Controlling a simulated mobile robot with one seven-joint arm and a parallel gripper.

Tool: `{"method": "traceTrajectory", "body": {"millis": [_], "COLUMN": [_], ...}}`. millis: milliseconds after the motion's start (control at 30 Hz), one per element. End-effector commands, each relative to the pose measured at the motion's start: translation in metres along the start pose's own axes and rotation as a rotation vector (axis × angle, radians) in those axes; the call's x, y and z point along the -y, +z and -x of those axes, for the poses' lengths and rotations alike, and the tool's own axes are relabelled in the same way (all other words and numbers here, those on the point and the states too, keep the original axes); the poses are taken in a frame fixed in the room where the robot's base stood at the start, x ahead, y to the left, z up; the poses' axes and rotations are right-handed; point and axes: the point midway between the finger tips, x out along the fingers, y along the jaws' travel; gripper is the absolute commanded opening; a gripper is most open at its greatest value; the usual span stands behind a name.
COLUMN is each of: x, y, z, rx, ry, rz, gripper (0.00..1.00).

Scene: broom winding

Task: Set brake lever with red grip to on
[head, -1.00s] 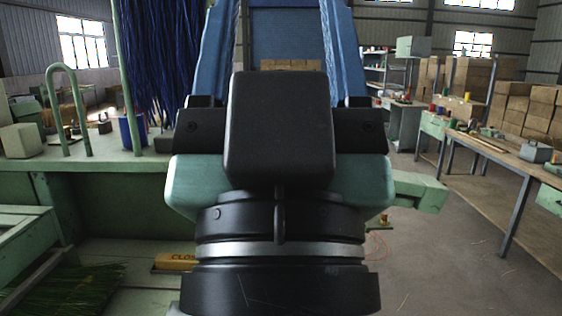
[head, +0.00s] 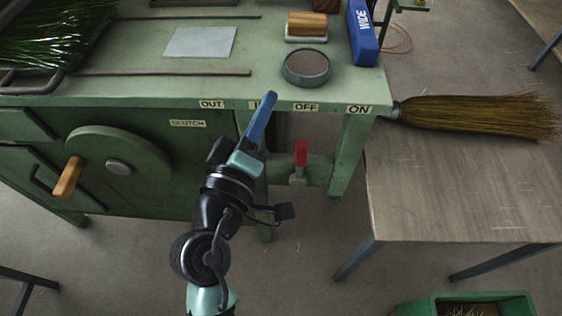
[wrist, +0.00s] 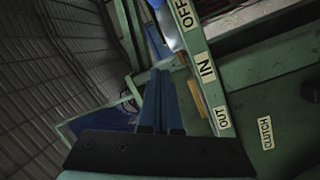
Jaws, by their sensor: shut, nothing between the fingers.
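The brake lever with the red grip (head: 301,153) stands upright on a small pivot below the green bench edge. The lever is below the OFF label (head: 306,107), left of the ON label (head: 358,110). My gripper (head: 265,103) is shut and empty, its blue fingers pointing up in front of the bench edge, left of the lever and apart from it. In the wrist view, the closed fingers (wrist: 160,100) point at the bench edge beside the IN label (wrist: 206,67). The red grip does not show in the wrist view.
A green wheel with a wooden handle (head: 68,178) is on the bench front at left, under the CLUTCH label (head: 188,123). A round dish (head: 306,68) and a blue WIDE block (head: 363,32) sit on the bench.

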Motion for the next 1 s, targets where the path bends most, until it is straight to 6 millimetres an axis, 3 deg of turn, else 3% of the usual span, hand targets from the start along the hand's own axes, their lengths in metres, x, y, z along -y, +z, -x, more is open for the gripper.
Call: {"method": "traceTrajectory", "body": {"millis": [33,100,200,300,433,567,1000], "x": [0.052,0.09,0.131,0.156,0.168,0.168,0.172], "y": [0.028,0.05,0.073,0.088,0.095,0.095,0.095], "z": [0.015,0.032,0.053,0.069,0.078,0.07,-0.017], "rx": [0.013,0.022,0.018,0.008,0.0,-0.001,0.0], "ry": [-0.026,-0.043,-0.06,-0.069,-0.071,-0.068,-0.067], "rz": [0.1,0.226,0.378,0.482,0.547,0.557,0.551], "gripper": [0.0,0.0,0.0,0.0,0.0,0.0,0.0]}}
